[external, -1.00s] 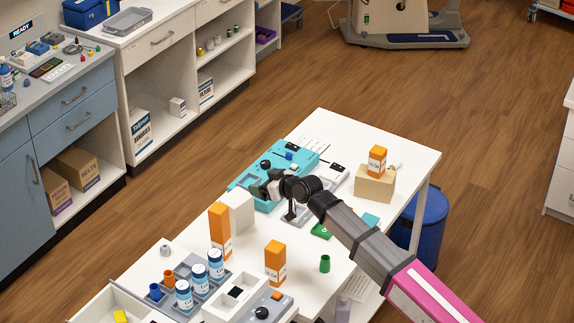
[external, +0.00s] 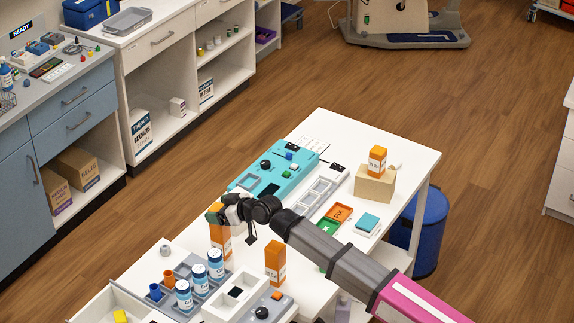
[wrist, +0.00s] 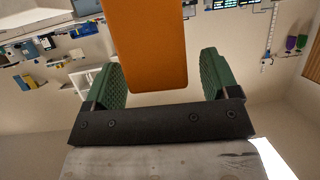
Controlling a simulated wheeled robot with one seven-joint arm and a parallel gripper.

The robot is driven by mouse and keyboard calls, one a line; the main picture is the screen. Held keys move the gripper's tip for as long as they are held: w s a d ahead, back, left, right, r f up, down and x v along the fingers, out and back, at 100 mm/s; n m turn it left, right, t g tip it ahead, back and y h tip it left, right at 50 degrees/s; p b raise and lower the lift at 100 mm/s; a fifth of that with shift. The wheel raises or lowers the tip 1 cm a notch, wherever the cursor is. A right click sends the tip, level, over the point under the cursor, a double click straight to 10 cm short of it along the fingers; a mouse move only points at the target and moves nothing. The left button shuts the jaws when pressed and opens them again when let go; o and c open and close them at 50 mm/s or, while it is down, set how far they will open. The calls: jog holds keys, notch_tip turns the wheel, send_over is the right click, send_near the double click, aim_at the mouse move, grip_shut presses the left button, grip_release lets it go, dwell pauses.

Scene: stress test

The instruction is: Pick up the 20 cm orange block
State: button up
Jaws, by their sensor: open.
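A tall orange block (external: 221,243) with a white label stands upright on the white table, left of a shorter orange block (external: 275,262). I take the tall one as the 20 cm block. My gripper (external: 216,213) is at its upper part in the external view and hides some of it. In the wrist view, the orange block (wrist: 148,45) reaches down between the two green finger pads of my open gripper (wrist: 164,72). A gap shows on the right; the left pad looks very close, and contact cannot be told.
A third orange block (external: 377,160) stands on a tan box (external: 374,185). A grey tray with white bottles (external: 199,279) is close left of the tall block. A teal device (external: 272,172) lies behind. A white box with an opening (external: 236,292) is in front.

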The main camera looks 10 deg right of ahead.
jog(key=shift+w+a+f, duration=0.2)
jog(key=shift+w+a, duration=0.05)
jog(key=shift+w, duration=0.05)
grip_shut()
jog(key=shift+r, duration=0.15)
